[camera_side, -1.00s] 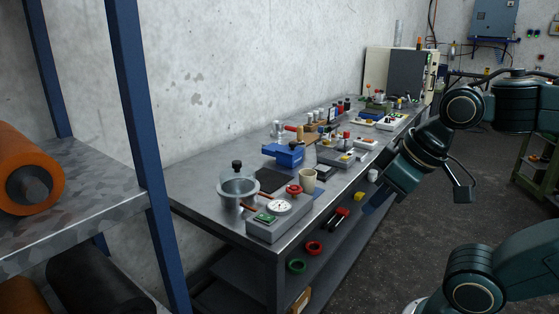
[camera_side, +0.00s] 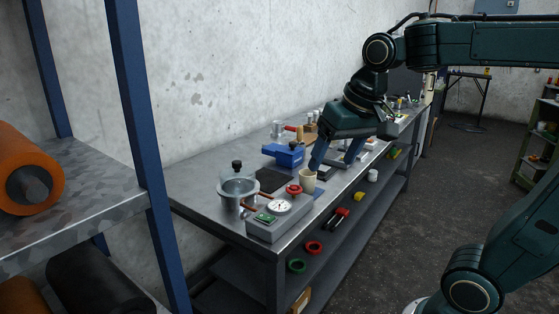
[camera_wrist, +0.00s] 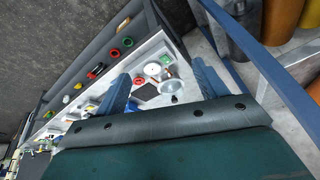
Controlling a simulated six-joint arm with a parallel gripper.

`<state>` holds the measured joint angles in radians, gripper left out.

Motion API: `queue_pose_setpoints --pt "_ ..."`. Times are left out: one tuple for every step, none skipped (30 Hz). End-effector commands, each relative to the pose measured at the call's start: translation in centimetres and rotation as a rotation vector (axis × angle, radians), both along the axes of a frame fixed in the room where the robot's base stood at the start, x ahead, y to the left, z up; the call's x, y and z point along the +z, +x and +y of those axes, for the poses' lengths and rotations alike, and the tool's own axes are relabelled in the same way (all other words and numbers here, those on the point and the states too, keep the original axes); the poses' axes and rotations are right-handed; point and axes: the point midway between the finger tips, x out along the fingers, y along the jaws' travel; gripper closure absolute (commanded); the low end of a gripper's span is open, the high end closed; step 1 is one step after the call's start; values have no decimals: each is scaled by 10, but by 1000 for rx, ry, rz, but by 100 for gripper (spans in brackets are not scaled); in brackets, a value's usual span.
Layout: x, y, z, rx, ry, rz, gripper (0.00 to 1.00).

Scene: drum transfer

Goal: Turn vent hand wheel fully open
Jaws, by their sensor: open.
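A round white gauge (camera_side: 280,206) sits on that box, and the gauge also shows in the wrist view (camera_wrist: 153,69). My gripper (camera_side: 336,158) is open and empty, pointing down over the bench, to the right of the wheel and apart from it. One blue finger is close to the beige cup (camera_side: 308,181); I cannot tell if they touch.
The metal pot stands at the bench's near end in the side view (camera_side: 238,190). A blue vise (camera_side: 284,154) and dark mat (camera_side: 270,179) lie behind the wheel. A blue-posted rack (camera_side: 143,155) with rolls stands at the left. Red and green rings lie on the lower shelf.

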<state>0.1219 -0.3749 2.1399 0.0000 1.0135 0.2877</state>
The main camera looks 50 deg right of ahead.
Motion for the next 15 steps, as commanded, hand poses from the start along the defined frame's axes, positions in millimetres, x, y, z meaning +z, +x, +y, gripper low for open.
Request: queue_pose_setpoints --pt "2 12 -6 -39 11 15 29" --pt "3 18 -9 -64 19 21 29" --pt "4 26 -13 -96 27 30 29" --pt "5 33 -16 -119 34 37 29" --pt "6 39 -20 -145 41 45 29" --pt "6 47 -24 -175 50 53 29" --pt "6 54 -28 -200 56 59 29" --pt "6 60 -32 -225 62 66 29" --pt "6 68 -37 -256 71 75 29" --pt "6 74 -41 -280 78 82 29" --pt "5 80 -45 -304 83 88 29" --pt "4 88 -51 -337 92 97 29" --pt "3 94 -55 -363 98 104 29" --pt "2 100 -59 -385 103 110 29" --pt "0 108 -65 -419 112 118 29"
